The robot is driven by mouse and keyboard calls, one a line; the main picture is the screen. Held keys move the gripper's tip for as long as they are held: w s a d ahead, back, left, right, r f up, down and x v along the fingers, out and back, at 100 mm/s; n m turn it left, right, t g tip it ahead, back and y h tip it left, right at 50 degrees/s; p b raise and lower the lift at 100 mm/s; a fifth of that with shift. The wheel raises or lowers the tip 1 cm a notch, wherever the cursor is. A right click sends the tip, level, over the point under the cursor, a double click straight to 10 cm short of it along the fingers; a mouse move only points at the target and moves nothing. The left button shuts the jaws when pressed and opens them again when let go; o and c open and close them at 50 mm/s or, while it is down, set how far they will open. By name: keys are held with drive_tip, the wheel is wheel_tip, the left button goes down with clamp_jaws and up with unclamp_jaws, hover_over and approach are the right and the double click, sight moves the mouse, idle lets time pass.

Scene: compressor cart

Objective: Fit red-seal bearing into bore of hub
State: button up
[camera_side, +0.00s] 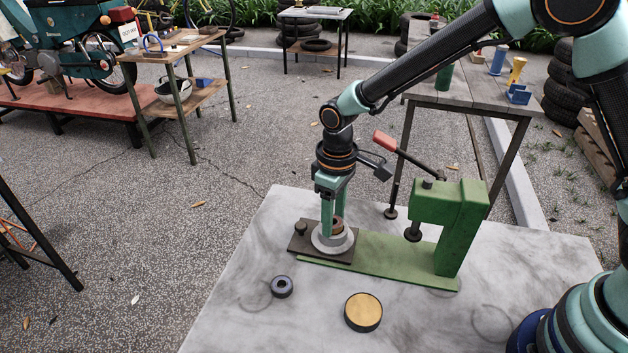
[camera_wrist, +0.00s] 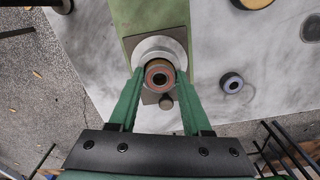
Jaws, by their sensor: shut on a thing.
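My gripper (camera_side: 335,226) points straight down over the pale metal hub (camera_side: 333,244). It is shut on the red-seal bearing, whose reddish ring and dark centre face the camera in the wrist view (camera_wrist: 159,79). The two green fingers hold it from either side. The bearing is over the middle of the hub, whose light flange shows behind it in the wrist view (camera_wrist: 160,48). The bore is hidden by the bearing and fingers. I cannot tell whether the bearing is above the bore or partly in it.
The hub sits on a dark plate (camera_side: 299,244) on the green press base (camera_side: 400,264). The press frame (camera_side: 462,225) and red-handled lever (camera_side: 385,141) stand close to the right. A bluish-dark bearing (camera_side: 282,287) and yellow-topped tin (camera_side: 363,312) lie in front on the grey tabletop (camera_side: 235,300).

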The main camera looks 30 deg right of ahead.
drive_tip(key=shift+r, duration=0.35)
drive_tip(key=shift+d, duration=0.1)
idle(0.5)
drive_tip(key=shift+f, duration=0.4)
idle(4.2)
idle(0.4)
drive_tip(key=o, duration=1.3)
drive_tip(key=shift+r, duration=0.1)
wheel_tip(320, 180, up, 12)
